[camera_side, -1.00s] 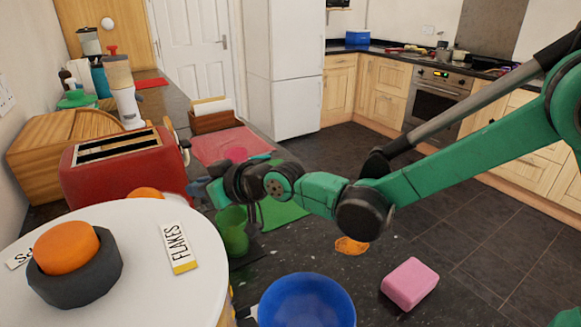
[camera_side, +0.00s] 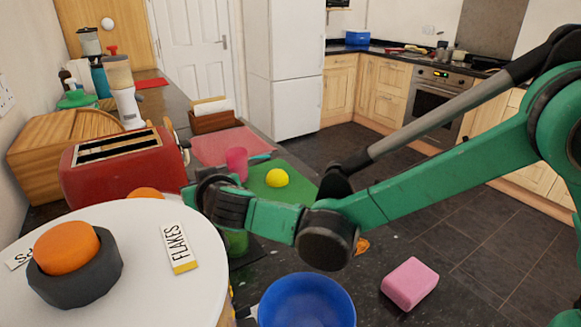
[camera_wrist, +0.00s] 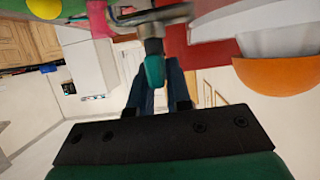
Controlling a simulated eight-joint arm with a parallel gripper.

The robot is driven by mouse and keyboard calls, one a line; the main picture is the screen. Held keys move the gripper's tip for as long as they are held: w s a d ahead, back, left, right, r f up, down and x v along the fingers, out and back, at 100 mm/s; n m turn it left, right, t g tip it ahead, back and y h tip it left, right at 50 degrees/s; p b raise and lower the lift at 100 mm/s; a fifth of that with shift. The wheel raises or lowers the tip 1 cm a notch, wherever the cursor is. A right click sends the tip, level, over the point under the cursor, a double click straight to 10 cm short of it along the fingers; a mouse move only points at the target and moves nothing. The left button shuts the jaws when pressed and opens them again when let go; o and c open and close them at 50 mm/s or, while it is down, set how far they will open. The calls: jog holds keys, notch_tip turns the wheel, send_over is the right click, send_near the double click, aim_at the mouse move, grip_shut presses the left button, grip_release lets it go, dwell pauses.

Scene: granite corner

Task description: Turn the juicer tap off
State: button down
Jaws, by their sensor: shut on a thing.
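In the wrist view a metal tap fitting (camera_wrist: 150,18) hangs at the top centre, with a dark stem and a teal lever end (camera_wrist: 155,71) below it. My gripper (camera_wrist: 160,78) has its two dark fingers on either side of this teal end and is shut on it. The exact contact is partly hidden. In the side view my gripper (camera_side: 190,195) is beside the red toaster, behind the round white top. The tap and the juicer's body cannot be made out clearly there.
The red toaster (camera_side: 115,165) and round white top (camera_side: 150,245) crowd the left. A pink cup (camera_side: 237,163) and yellow ball (camera_side: 277,178) are near the green mat (camera_side: 300,184). A blue bowl (camera_side: 306,300) and pink block (camera_side: 409,283) are in front.

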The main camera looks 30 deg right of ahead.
dwell(0.4)
jog(key=c, duration=0.8)
grip_release()
jog(key=shift+v, duration=2.8)
